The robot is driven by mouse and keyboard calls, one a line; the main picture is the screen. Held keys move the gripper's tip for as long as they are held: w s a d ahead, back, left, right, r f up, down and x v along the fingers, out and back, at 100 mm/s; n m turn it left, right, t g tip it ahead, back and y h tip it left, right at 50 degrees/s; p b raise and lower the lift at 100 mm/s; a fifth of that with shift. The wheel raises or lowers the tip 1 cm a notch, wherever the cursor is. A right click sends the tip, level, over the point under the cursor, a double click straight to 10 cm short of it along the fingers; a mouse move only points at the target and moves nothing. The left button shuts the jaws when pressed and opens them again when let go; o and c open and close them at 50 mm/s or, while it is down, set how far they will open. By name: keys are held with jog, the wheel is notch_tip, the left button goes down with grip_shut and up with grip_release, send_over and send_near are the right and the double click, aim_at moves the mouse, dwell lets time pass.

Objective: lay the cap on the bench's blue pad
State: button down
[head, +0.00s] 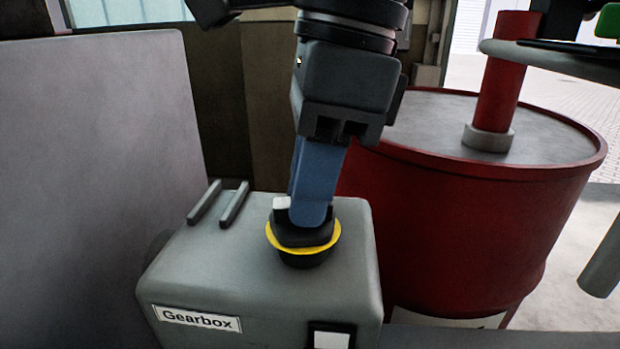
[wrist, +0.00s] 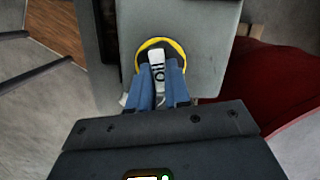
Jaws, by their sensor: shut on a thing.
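The cap is black with a white strip marked "Oil" on its top, best seen in the wrist view (wrist: 158,72). In the head view the cap (head: 300,232) sits at a yellow-ringed black filler neck (head: 301,259) on top of the grey gearbox (head: 190,265). My gripper (head: 310,212) comes down from above with its blue fingers shut on the cap. Its fingers also show on both sides of the white strip in the wrist view (wrist: 159,85). I cannot tell whether the cap is seated or slightly raised. The bench's blue pad is not in view.
A large red drum (head: 460,220) with a red post (head: 508,75) on its lid stands right of the gearbox. A grey panel (head: 90,150) rises at the left. Two small grey bars (head: 218,203) stand on the gearbox top. A grey round-edged surface (head: 560,65) juts in at upper right.

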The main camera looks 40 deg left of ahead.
jog(key=shift+r, duration=0.1)
dwell(0.3)
jog(key=shift+r+p, duration=0.7)
jog(key=shift+r, duration=0.25)
jog(key=shift+r, duration=0.1)
jog(key=shift+r+p, duration=1)
jog(key=shift+r, duration=0.4)
